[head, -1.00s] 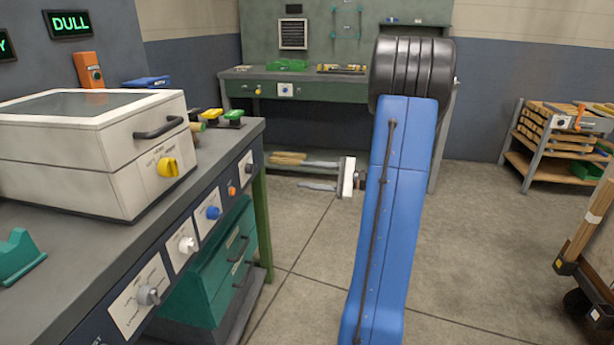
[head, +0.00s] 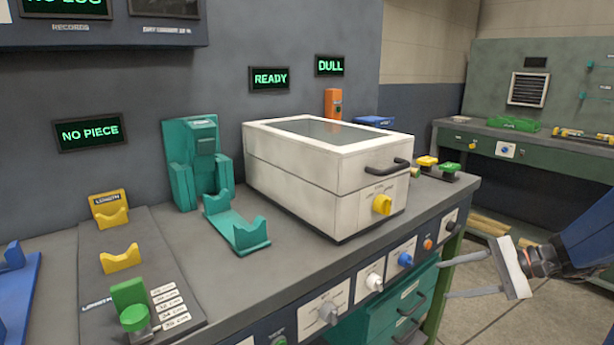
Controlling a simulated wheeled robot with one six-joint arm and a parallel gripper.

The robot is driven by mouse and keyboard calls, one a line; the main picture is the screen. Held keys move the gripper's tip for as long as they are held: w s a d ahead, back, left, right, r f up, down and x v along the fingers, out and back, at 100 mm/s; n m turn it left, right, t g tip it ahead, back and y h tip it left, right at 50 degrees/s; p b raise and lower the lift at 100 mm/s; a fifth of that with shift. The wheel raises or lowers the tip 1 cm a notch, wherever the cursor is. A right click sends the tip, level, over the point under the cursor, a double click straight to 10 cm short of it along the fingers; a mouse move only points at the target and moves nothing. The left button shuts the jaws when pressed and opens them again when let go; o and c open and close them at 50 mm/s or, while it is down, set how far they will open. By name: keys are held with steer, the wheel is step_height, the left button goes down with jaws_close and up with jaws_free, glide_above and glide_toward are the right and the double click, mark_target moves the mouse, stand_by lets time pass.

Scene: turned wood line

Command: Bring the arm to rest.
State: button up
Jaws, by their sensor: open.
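My gripper (head: 468,277) is at the lower right of the head view, beyond the right end of the grey workbench (head: 290,268). Its two thin grey fingers point left and stand apart, with nothing between them. The white palm plate joins a dark wrist and my blue arm, which runs off the right edge. The gripper overlaps the bench's right side in the picture; I see no clear contact, but the depth is hard to tell.
The bench holds a white lidded box (head: 330,180), a teal cradle (head: 237,225), a teal holder (head: 198,160) and a length gauge (head: 140,275). Teal drawers (head: 405,305) sit below. A green bench (head: 545,150) stands at the back. Floor shows at lower right.

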steer(key=s+a+f+n+g+h, duration=0.25)
steer(key=s+a+n+h, duration=0.2)
steer(key=s+a, duration=0.45)
steer(key=s+d+r+n+t+h, duration=0.2)
steer(key=s+n+h, duration=0.4)
steer(key=s, duration=0.4)
steer(key=shift+d+n, duration=0.35)
steer(key=shift+n, duration=0.4)
steer(key=shift+s+t+h, duration=0.1)
steer(key=shift+t+h, duration=0.15)
steer(key=shift+c, duration=0.7)
